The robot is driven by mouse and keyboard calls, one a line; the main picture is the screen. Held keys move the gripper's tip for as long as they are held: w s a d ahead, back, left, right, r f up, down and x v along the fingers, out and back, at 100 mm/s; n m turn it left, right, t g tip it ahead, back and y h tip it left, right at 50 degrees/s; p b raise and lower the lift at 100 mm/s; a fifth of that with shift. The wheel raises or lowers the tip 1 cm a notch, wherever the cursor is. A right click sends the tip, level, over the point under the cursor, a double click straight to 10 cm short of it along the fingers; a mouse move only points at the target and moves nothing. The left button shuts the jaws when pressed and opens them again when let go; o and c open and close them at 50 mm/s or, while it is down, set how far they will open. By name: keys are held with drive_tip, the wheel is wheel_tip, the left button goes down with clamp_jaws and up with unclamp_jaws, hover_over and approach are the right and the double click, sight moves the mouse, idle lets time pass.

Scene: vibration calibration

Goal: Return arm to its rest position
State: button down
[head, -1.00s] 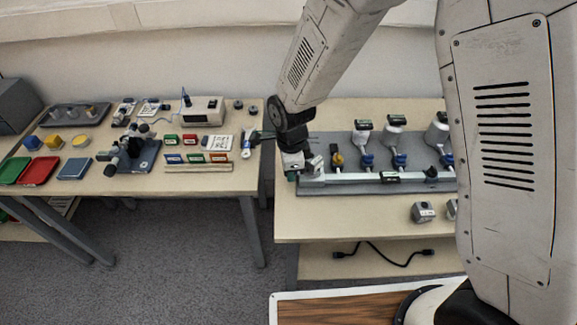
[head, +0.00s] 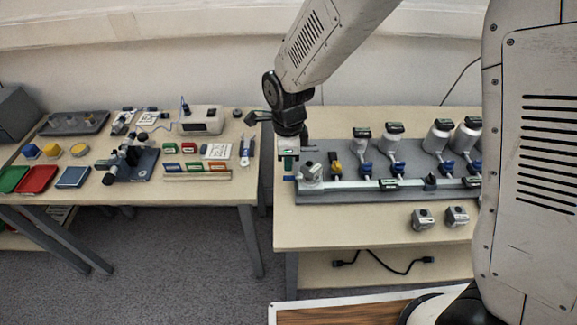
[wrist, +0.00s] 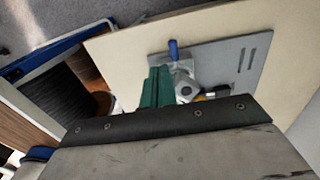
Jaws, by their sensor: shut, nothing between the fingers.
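My gripper (head: 288,165) points down above the left end of the grey plate on the right table in the head view. In the wrist view its green fingers (wrist: 156,88) are together with nothing between them. A metal fitting (head: 310,176) at the left end of the pipe rig stands just right of and below the fingers. The same fitting, with a blue handle, shows beyond the fingers in the wrist view (wrist: 185,84). I cannot tell the exact gap between them.
The rig's grey plate (head: 410,154) carries a pale pipe, blue valves and white canisters. Two small metal blocks (head: 423,218) lie on the table (head: 340,232) in front. The left table (head: 225,190) holds a microscope (head: 130,158), trays and an instrument box (head: 200,119). A gap separates the tables.

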drive_tip(key=shift+r, duration=0.15)
drive_tip(key=s+d+r+n+t, duration=0.1)
drive_tip(key=s+d+r+n, duration=1.7)
drive_tip(key=s+d+r, duration=0.4)
drive_tip(key=shift+s+d, duration=0.8)
drive_tip(key=shift+s, duration=0.05)
